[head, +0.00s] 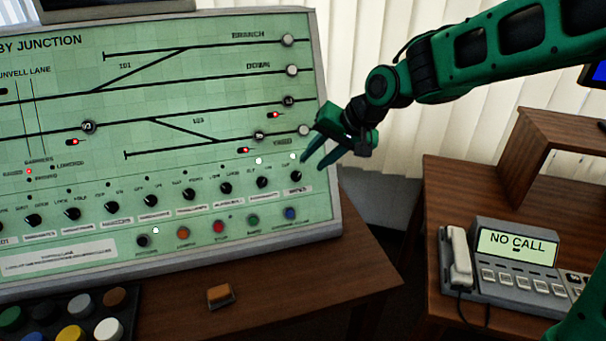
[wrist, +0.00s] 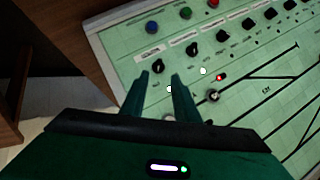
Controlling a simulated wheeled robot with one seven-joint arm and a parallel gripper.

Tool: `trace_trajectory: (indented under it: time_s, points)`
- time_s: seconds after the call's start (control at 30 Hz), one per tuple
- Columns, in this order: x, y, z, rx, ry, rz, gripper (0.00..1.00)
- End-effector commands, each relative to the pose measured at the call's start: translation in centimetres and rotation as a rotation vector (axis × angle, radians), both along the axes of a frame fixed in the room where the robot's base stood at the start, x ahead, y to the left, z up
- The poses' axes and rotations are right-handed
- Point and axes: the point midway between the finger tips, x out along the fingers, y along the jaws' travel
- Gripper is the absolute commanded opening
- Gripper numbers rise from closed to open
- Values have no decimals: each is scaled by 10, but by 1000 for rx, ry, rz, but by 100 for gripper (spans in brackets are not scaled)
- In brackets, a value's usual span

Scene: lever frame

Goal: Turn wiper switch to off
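A row of black rotary switches runs along the lower part of the green panel. The rightmost switch (head: 296,176) has a label too blurred to read, so I cannot confirm which one is the wiper switch. In the wrist view this end switch (wrist: 158,66) shows just beyond and between my fingertips. My gripper (head: 308,164) is open and empty, its green fingers pointing down toward that switch from above and right. In the wrist view my gripper (wrist: 161,75) appears close to the switch, and contact cannot be told. The switch's setting is too small to read.
The green panel (head: 180,130) carries track lines, lamps and round knobs. Coloured push buttons, such as a blue one (head: 290,214), line its lower edge. An orange block (head: 220,295) lies on the desk. A phone unit (head: 515,255) stands on the right desk.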

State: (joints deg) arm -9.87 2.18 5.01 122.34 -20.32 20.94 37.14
Motion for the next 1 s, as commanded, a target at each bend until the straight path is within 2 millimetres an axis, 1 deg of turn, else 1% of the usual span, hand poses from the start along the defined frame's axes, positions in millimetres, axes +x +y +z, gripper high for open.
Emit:
trace_trajectory:
  time_s: [0.03, 0.2, 0.33, 0.43, 0.63, 0.93, 0.97, 1.0]
  points:
    - [2, 4, -8, -2, 5, 2, 28]
    - [15, 16, -33, -2, 5, -1, 28]
    - [24, 24, -50, -3, 5, -3, 28]
    - [29, 30, -59, -3, 4, -2, 28]
    - [35, 35, -69, -3, 1, -3, 28]
    - [36, 36, -70, -3, 1, -3, 28]
    - [36, 36, -70, -3, 1, -3, 21]
    - [36, 36, -70, -3, 1, -3, 11]
